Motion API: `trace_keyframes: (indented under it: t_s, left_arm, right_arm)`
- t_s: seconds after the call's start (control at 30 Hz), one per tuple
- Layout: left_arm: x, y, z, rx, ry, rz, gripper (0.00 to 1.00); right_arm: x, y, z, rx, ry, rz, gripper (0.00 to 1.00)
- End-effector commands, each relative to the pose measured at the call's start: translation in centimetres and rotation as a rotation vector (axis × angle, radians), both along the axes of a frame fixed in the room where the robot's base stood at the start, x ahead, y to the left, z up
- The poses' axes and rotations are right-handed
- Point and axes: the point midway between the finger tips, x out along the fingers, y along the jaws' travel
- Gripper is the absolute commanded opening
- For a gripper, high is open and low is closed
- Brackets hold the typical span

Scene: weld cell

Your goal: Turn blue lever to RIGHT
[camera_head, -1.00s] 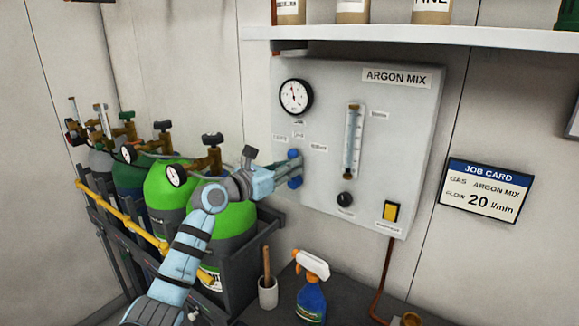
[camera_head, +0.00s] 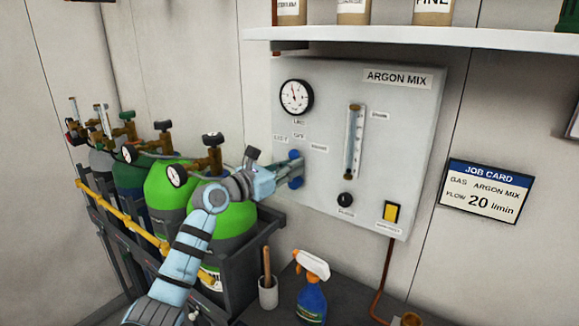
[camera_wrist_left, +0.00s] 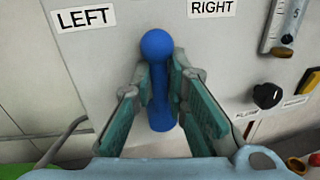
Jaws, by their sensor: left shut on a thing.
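The blue lever (camera_head: 294,155) is on the left side of the grey gas panel (camera_head: 409,120), below the round gauge. In the left wrist view the lever (camera_wrist_left: 156,60) stands nearly upright, its ball end between the LEFT label (camera_wrist_left: 84,19) and the RIGHT label (camera_wrist_left: 212,8). My left gripper (camera_head: 290,170) is shut on the lever. Its two fingers lie on either side of the lever's shaft in the left wrist view (camera_wrist_left: 162,88). The fingers hide part of the lever in the head view. My right gripper is not in view.
The panel also carries a round gauge (camera_head: 296,97), a flow tube (camera_head: 353,142), a black knob (camera_head: 345,200) and a yellow switch (camera_head: 391,211). Green gas cylinders (camera_head: 168,188) stand left of the panel. A spray bottle (camera_head: 311,298) stands below it. A shelf (camera_head: 420,38) runs above.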

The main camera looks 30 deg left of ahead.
Motion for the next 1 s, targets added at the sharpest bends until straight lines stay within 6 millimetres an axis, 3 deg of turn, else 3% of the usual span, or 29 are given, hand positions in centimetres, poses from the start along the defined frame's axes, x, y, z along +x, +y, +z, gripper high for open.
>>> trace_keyframes:
  t_s: [0.27, 1.0]
  left_arm:
    - [-0.1, -0.7, -0.1, 0.094, -0.008, -0.006, 0.0]
    - [-0.5, -3.4, -1.5, 0.645, -0.084, -0.007, 0.0]
  right_arm:
    - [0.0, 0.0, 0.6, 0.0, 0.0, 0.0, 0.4]
    - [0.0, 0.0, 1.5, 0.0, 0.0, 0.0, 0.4]
